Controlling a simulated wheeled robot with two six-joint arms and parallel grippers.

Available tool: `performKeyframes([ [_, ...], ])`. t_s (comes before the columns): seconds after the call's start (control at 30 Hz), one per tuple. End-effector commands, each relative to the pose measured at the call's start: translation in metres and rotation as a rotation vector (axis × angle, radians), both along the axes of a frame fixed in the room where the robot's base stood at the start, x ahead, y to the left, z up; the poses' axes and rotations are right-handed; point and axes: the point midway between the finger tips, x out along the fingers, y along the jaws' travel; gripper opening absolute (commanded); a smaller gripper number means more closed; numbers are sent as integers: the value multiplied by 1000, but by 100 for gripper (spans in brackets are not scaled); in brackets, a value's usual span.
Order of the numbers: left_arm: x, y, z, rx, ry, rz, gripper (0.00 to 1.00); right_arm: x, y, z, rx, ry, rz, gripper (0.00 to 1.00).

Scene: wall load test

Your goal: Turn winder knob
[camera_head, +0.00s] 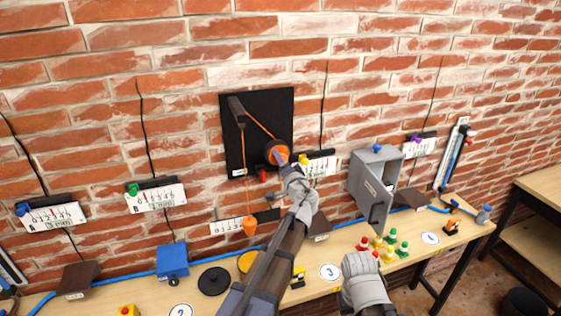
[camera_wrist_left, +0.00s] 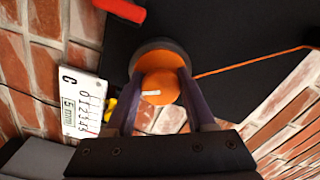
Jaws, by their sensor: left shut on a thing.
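The orange winder knob (camera_head: 270,148) sits at the lower right of a black board (camera_head: 232,150) on the brick wall. In the left wrist view the knob (camera_wrist_left: 160,82) is round, with a dark rim behind it and a small white mark on its face. My left gripper (camera_head: 279,157) is at the knob, its two purple fingers on either side, shut on it; the gripper (camera_wrist_left: 159,98) also shows in the wrist view. An orange cord (camera_head: 258,128) runs from the knob to a dark arm (camera_head: 236,108) at the upper left. An orange weight (camera_head: 250,225) hangs below. My right gripper (camera_head: 365,265) is low over the bench, its fingers unclear.
A long wooden bench (camera_head: 210,300) runs under the wall. An open grey cabinet (camera_head: 375,185) stands right of my left arm. Several small cones (camera_head: 390,250) stand near my right gripper. White scales (camera_head: 155,197) line the wall, one (camera_wrist_left: 82,105) close beside the knob.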

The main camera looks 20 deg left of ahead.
Motion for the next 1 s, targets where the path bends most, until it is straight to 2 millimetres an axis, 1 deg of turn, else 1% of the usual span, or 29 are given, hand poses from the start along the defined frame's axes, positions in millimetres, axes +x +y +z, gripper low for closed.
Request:
performKeyframes([
  [1.0, 1, -3, -3, -805, -541, 1, 0, 0, 0, -3, 0, 0, 1, 50],
])
